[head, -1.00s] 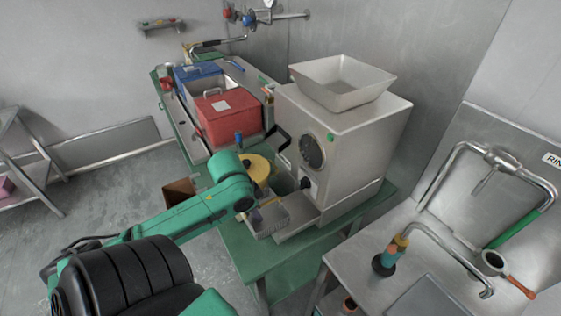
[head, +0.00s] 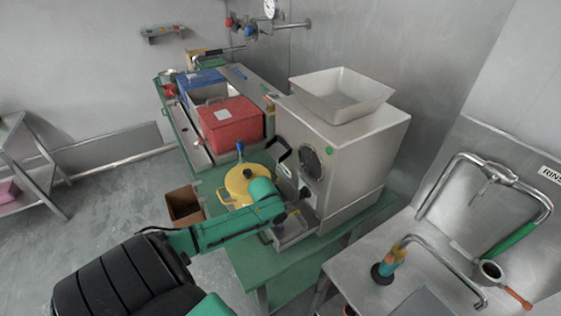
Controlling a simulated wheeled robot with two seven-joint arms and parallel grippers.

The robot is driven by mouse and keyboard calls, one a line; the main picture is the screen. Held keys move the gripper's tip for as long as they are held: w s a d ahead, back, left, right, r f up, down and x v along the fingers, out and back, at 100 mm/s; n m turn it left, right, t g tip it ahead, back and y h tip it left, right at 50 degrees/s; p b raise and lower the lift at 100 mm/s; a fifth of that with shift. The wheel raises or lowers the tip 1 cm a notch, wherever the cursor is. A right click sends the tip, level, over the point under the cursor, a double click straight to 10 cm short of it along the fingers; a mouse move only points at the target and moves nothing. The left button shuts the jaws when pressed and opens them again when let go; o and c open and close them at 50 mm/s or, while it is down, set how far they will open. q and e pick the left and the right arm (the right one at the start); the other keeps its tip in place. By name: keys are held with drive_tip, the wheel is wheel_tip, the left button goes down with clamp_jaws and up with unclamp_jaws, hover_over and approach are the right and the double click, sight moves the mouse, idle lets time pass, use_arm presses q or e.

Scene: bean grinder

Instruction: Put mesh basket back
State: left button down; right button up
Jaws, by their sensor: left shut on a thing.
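The steel bean grinder (head: 345,165) stands on the green table with a square hopper (head: 341,93) on top. A grey metal tray (head: 293,233) juts from its lower front. My left arm reaches in from the lower left, and its gripper (head: 268,235) is at the tray's left side, shut and mostly hidden under the wrist. The mesh basket is at this gripper, largely hidden; I cannot tell how far it sits inside the tray. My right gripper is not in view.
A yellow round lidded pot (head: 238,188) stands close behind my wrist. A red bin (head: 232,124) and blue bin (head: 200,80) are farther back. A brown box (head: 184,206) is left of the table. A sink counter (head: 360,265) is at right.

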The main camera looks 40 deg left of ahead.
use_arm(q)
drive_tip(key=shift+w+f, duration=0.3)
drive_tip(key=shift+w, duration=0.05)
drive_tip(key=shift+w+f, duration=0.15)
drive_tip(key=shift+f, duration=0.1)
drive_tip(key=c, duration=0.9)
unclamp_jaws()
drive_tip(key=shift+c, duration=0.2)
drive_tip(key=shift+r, duration=0.1)
drive_tip(key=v, duration=1.2)
drive_tip(key=shift+p, duration=0.3)
